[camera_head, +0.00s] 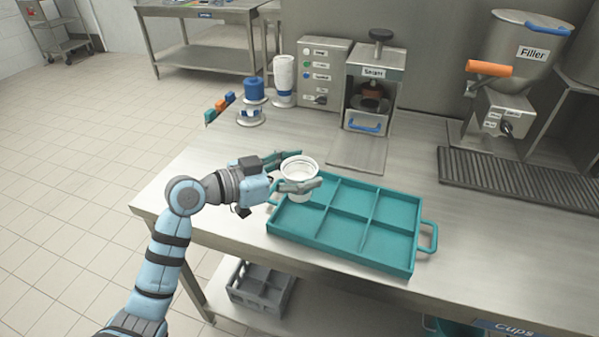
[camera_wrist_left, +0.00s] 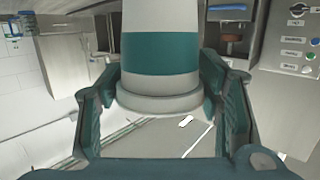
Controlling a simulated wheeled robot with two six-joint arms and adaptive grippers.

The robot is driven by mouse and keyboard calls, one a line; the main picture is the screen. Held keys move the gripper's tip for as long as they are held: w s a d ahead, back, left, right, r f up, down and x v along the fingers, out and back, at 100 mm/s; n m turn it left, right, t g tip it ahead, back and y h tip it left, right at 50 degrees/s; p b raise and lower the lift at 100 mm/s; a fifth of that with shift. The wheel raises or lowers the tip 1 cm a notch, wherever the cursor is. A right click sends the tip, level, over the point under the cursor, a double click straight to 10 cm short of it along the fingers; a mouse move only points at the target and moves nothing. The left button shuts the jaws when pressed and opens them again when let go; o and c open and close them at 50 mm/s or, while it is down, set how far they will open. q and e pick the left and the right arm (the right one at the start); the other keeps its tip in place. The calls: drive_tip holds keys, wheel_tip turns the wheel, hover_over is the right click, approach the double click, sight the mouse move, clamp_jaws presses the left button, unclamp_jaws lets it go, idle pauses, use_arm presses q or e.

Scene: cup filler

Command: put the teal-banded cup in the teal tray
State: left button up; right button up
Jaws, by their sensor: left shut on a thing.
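The teal-banded cup (camera_head: 298,167) is a white, open-topped cup, upright between the fingers of my left gripper (camera_head: 309,170). In the left wrist view its teal band (camera_wrist_left: 160,54) shows clearly, with a finger on each side. My left gripper is shut on the cup. The teal tray (camera_head: 336,252) lies on the steel table and is divided into several compartments. In the head view the cup appears over the tray's far-left corner; whether its base touches the tray cannot be told. The tray's compartments look empty. My right gripper is not in view.
Behind the tray stand a sealing machine (camera_head: 374,66), a button box (camera_head: 322,75) and blue-and-white items (camera_head: 253,90). A filler (camera_head: 515,55) and dark drip grate (camera_head: 520,180) are at the right. The table (camera_head: 195,165) is bare left of the tray.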

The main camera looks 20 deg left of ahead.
use_arm(q)
wheel_tip(320, 180, down, 8)
drive_tip(key=b, duration=0.6)
drive_tip(key=shift+w, duration=0.15)
drive_tip(key=shift+f, duration=0.35)
drive_tip(key=o, duration=1.3)
drive_tip(key=v, duration=1.1)
drive_tip(key=shift+a, duration=0.15)
drive_tip(key=shift+s+a+r, duration=0.15)
drive_tip(key=shift+s+a, duration=0.05)
drive_tip(key=shift+s, duration=0.15)
